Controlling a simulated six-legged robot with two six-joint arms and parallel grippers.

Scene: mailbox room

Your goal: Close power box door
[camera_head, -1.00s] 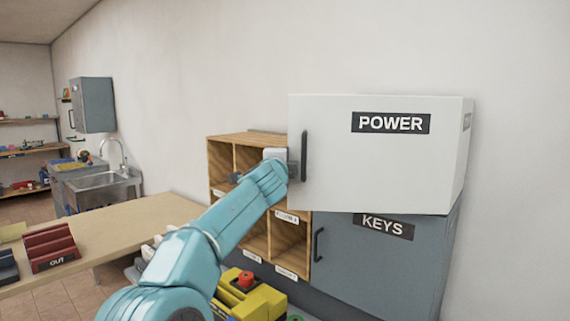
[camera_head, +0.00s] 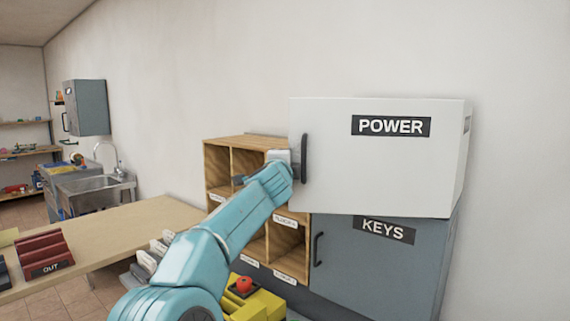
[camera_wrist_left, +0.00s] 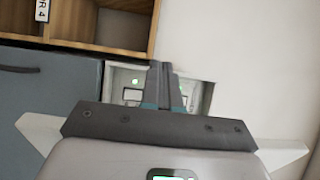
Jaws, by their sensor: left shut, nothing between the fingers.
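The power box is the white box with the POWER label; its front door (camera_head: 375,175) has a dark vertical handle (camera_head: 305,158) near its left edge. How far the door stands open is hard to tell. My left gripper (camera_wrist_left: 162,86) is shut and empty; its two dark fingers lie together. In the head view it is at the door's left edge beside the handle, its fingers hidden behind my teal wrist. In the left wrist view a white recess with switches and small green lights (camera_wrist_left: 134,82) lies behind the fingers. My right gripper is out of view.
A grey-blue KEYS cabinet (camera_head: 370,265) sits directly below the power box. Wooden cubbies (camera_head: 218,160) stand to the left. A yellow machine with a red button (camera_head: 244,284) is below. A table (camera_head: 120,235) with a red tray (camera_head: 45,250) fills the left.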

